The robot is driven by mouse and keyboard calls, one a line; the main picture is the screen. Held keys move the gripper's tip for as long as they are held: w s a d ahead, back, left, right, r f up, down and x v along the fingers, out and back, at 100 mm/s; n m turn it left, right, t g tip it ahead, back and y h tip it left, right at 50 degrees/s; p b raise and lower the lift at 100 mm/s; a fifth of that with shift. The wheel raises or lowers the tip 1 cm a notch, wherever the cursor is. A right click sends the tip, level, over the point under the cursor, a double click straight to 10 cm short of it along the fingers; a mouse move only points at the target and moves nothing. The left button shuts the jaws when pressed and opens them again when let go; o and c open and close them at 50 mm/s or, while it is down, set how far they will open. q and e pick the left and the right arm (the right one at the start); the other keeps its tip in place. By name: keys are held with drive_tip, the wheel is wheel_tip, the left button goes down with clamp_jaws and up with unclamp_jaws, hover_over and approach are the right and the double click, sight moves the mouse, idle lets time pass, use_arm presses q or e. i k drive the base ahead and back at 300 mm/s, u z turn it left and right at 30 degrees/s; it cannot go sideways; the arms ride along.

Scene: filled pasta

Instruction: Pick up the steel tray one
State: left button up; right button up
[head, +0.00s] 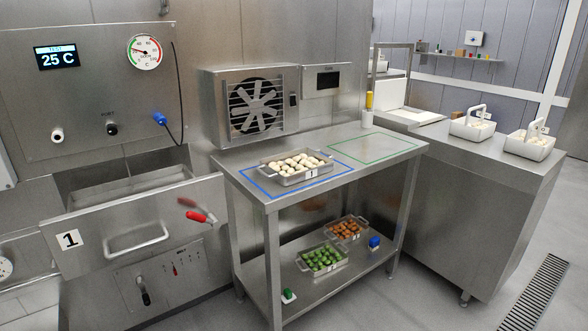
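The steel tray labelled 1 (313,180) stands on the steel table, inside the blue outlined rectangle. It is a shallow tray with handles at its two ends, and it holds many pale filled pasta pieces (296,163). Neither of my grippers shows in the head view.
The table top (233,159) has a green outlined, empty rectangle (372,149) on its right. A fan unit (256,106) stands behind the table. The lower shelf holds trays of green (323,258) and orange (345,230) pieces. A drawer marked 1 (137,238) juts out at left.

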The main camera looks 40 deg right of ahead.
sight(289, 168)
drive_tip(key=z, duration=0.05)
drive_tip(key=k, duration=0.45)
drive_tip(key=u, duration=0.7)
drive_tip(key=i, duration=0.9)
drive_tip(key=z, duration=0.65)
drive_tip(key=i, duration=0.7)
drive_tip(key=z, duration=0.75)
